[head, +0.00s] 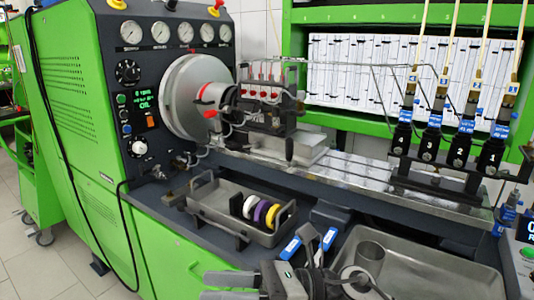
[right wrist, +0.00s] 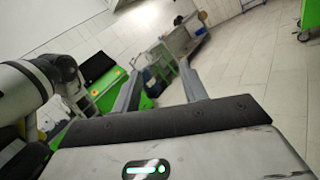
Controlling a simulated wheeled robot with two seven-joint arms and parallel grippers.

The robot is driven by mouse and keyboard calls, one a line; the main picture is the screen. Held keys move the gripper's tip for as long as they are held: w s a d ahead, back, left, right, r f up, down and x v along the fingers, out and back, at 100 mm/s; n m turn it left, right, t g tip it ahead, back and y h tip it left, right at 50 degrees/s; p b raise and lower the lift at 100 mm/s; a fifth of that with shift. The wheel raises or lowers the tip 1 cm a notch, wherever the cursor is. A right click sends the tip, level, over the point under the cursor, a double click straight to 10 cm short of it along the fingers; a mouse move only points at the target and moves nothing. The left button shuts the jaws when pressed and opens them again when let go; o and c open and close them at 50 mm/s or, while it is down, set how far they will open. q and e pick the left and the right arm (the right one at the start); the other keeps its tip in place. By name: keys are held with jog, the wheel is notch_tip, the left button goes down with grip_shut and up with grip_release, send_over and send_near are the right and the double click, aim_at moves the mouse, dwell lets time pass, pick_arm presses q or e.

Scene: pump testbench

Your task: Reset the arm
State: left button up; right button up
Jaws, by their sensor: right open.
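My right gripper (head: 207,287) is at the bottom edge of the head view, its two light grey fingers pointing left and spread apart. In the right wrist view the same gripper (right wrist: 162,75) has its fingers wide apart with nothing held between them. Beyond them are tiled floor and distant equipment. In the head view it is in front of the testbench, below the grey tray (head: 205,216). My left gripper is in neither view.
The green testbench (head: 80,110) carries a pump (head: 268,110) and several black injectors (head: 490,155). White, purple and yellow discs (head: 262,213) stand in the grey tray. A metal cup (head: 368,260) stands in a steel basin (head: 440,268). Tiled floor (right wrist: 235,75) is open beyond the fingers.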

jog(key=w+d+f+m+t+h, duration=0.1)
jog(key=d+f+m+t+h, duration=0.4)
jog(key=m, duration=0.7)
jog(key=w+d+f+m+t+h, duration=0.2)
jog(key=d+f+m+t, duration=0.15)
jog(key=m+t, duration=0.65)
jog(key=w+d+f+m+t+h, duration=0.1)
jog(key=d+f+m+t+h, duration=0.25)
jog(key=m, duration=0.95)
jog(key=s+d+f+m+g+h, duration=0.3)
jog(key=s+d+f+m, duration=0.1)
jog(key=s+f+m, duration=0.2)
jog(key=s+d+f+m+g+h, duration=0.3)
jog(key=s+f+m, duration=0.3)
jog(key=f, duration=0.3)
jog(key=shift+d+f+m, duration=0.3)
jog(key=shift+d+m, duration=0.1)
jog(key=shift+d, duration=0.3)
